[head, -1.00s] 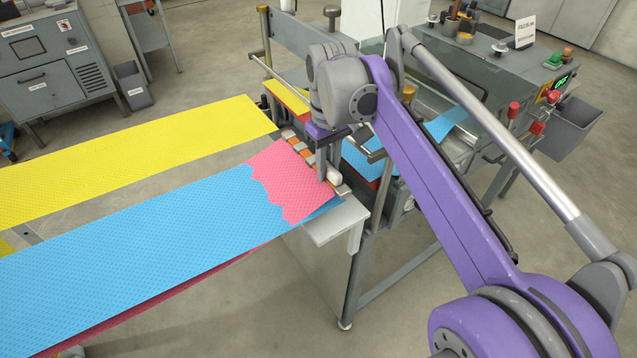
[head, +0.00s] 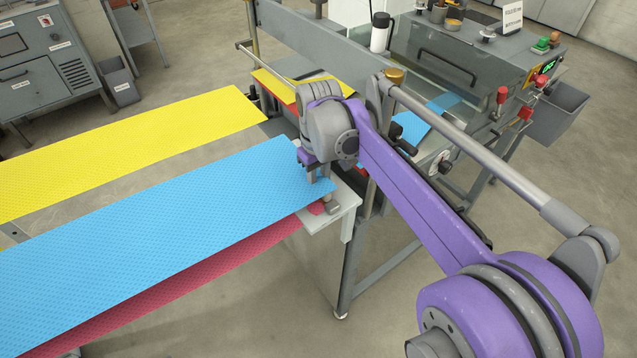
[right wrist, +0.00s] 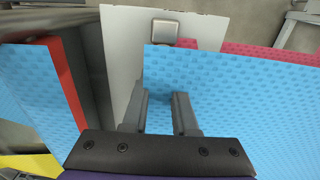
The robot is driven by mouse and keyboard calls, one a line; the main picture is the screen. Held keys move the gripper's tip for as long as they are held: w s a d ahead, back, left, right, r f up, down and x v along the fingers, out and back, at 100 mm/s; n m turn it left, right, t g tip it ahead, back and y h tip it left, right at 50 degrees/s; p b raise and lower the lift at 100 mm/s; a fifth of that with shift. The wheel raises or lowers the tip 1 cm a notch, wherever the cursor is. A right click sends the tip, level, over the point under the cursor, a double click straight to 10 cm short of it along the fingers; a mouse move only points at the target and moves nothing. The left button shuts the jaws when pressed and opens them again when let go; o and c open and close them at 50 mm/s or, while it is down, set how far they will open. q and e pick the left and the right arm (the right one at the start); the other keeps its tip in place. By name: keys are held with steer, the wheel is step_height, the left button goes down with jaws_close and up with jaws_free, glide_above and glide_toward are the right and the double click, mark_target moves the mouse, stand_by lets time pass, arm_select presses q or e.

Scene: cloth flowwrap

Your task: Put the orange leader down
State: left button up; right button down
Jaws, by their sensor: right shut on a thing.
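My right gripper (head: 318,190) is at the near-right end of the long blue sheet (head: 170,230), above the white table plate (head: 330,222). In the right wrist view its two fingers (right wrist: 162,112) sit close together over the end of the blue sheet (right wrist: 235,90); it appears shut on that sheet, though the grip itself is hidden. An orange-red strip (right wrist: 66,80) borders another blue piece at the left of the wrist view. I cannot tell whether this strip is the orange leader. My left gripper is not in view.
A crimson sheet (head: 200,285) lies under the blue one. A yellow sheet (head: 130,145) runs parallel behind, with a floor gap between. The machine frame (head: 300,35) with its rail and red-handled levers (head: 502,95) stands beyond and to the right.

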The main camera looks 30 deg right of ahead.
steer(key=c, duration=0.7)
jaws_free()
steer(key=shift+r, duration=0.1)
step_height(320, 180, up, 12)
steer(key=shift+r+p, duration=0.1)
steer(key=shift+p, duration=0.5)
